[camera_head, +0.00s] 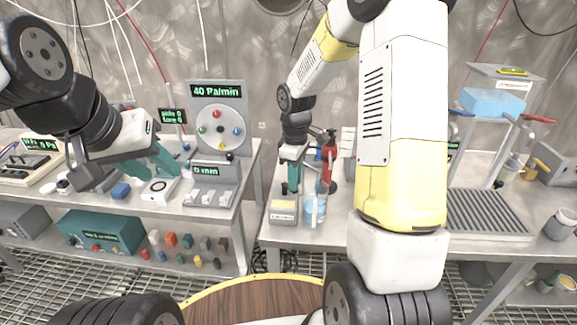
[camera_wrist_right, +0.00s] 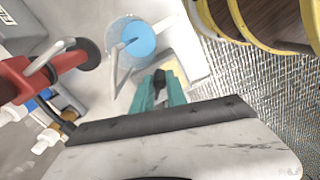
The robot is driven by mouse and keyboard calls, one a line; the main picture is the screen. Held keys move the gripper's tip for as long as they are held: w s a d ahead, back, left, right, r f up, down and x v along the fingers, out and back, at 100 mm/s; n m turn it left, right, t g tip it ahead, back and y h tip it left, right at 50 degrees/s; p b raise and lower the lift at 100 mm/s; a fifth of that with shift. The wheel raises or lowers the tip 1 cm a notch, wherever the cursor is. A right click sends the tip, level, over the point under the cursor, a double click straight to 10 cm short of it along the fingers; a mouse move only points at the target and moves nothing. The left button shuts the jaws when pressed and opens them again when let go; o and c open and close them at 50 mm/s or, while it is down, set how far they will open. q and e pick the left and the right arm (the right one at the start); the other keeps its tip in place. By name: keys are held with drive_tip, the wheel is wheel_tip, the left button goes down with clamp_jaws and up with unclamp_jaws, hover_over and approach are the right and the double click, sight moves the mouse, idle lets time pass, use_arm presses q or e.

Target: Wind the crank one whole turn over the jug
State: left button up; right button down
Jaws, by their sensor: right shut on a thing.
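A red device (camera_head: 328,150) stands on the middle bench. It shows at the left of the right wrist view (camera_wrist_right: 35,78), with a black round end and a grey lever. The clear jug (camera_head: 315,208) with pale blue contents is below it and shows near the top of the wrist view (camera_wrist_right: 136,42). My right gripper (camera_head: 291,178) has its teal fingers shut on a dark piece, apparently the crank handle (camera_wrist_right: 161,76), beside the jug. The crank's arm is not clearly seen. My left gripper (camera_head: 153,158) hangs over the left bench, fingers apart, seemingly empty.
A small box with a yellow label (camera_head: 284,212) stands left of the jug, below my right gripper. A grey panel reading 40 Pa/min (camera_head: 218,115) and small devices fill the left bench. A ribbed tray (camera_head: 488,212) lies on the right.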

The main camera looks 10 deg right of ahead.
drive_tip(key=shift+s+a+m, duration=0.15)
drive_tip(key=shift+a+m, duration=0.25)
drive_tip(key=shift+m, duration=0.6)
drive_tip(key=shift+s+a+m, duration=0.1)
drive_tip(key=shift+a+m, duration=0.25)
drive_tip(key=shift+m, duration=0.65)
drive_tip(key=c, duration=1.3)
unclamp_jaws()
drive_tip(key=shift+r, duration=3.9)
